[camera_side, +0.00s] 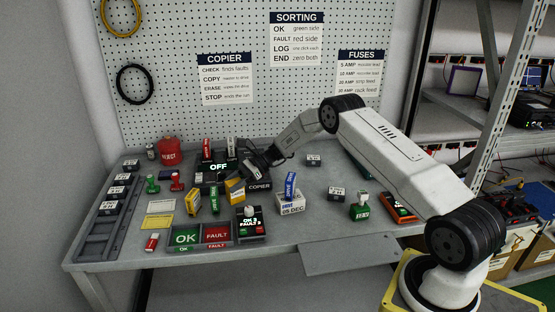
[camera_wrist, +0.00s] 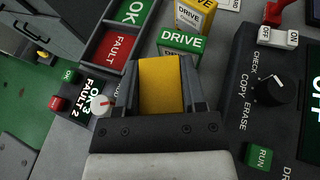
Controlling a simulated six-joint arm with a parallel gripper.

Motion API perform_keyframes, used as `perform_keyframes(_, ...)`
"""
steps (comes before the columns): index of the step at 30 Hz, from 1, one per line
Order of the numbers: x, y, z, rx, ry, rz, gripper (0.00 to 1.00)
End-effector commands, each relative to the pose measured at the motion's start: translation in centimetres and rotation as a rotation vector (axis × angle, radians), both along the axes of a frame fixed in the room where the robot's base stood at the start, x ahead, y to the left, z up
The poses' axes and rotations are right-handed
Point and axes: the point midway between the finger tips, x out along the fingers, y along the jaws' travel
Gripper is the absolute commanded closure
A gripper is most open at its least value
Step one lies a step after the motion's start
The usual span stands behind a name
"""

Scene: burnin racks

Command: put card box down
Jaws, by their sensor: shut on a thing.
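My gripper (camera_wrist: 160,75) is shut on a yellow block, which I take for the card box (camera_wrist: 160,90); its yellow face shows between the two dark fingers. In the side view the yellow box (camera_side: 235,191) is below and left of my gripper (camera_side: 246,175), low over the bench, left of the copier's label. I cannot tell whether its underside touches the bench. The fingers hide its sides.
A green DRIVE piece (camera_wrist: 181,40) and a yellow DRIVE box (camera_wrist: 195,16) are just beyond the fingertips. The copier panel (camera_wrist: 262,120) is on the right. The OK/FAULT tray (camera_side: 201,247) and the counter (camera_side: 250,237) stand nearby.

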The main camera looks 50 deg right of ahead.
Motion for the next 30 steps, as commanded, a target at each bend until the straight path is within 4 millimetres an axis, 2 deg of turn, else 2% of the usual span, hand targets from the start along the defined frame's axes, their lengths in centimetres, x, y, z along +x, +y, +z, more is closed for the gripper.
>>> perform_keyframes(3,-0.1,0.0,-1.5,0.002,0.004,-0.001,1.00)
perform_keyframes(7,-0.1,0.0,-2.5,0.001,0.002,0.000,1.00)
perform_keyframes(22,-0.1,0.0,-3.0,0.000,0.001,0.000,1.00)
perform_keyframes(23,-0.1,0.0,-3.0,0.000,0.001,0.000,0.38)
perform_keyframes(24,-0.1,0.0,-3.0,0.000,0.001,0.000,0.25)
perform_keyframes(25,-0.1,0.0,-3.0,0.000,0.001,0.000,0.16)
perform_keyframes(26,-0.1,0.0,-3.0,0.000,0.001,0.000,0.12)
perform_keyframes(30,-0.1,0.0,-3.0,0.000,0.001,0.000,0.12)
